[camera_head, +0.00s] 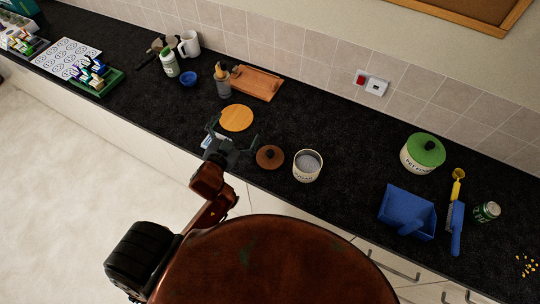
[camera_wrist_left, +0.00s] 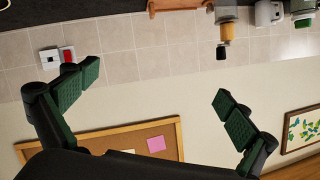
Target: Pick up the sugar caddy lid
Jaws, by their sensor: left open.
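The sugar caddy lid is a round brown lid with a dark knob (camera_head: 270,157), lying flat on the black counter in the head view. Just right of it stands the open cream sugar caddy (camera_head: 307,167) with pale contents. My left gripper (camera_head: 232,134) is open and empty, a little left of the lid and apart from it, near the counter's front edge. In the left wrist view its green-padded fingers (camera_wrist_left: 155,95) are wide apart, with wall and corkboard behind them; the lid is not in that view. My right gripper is not in view.
Counter behind the caddy is clear.

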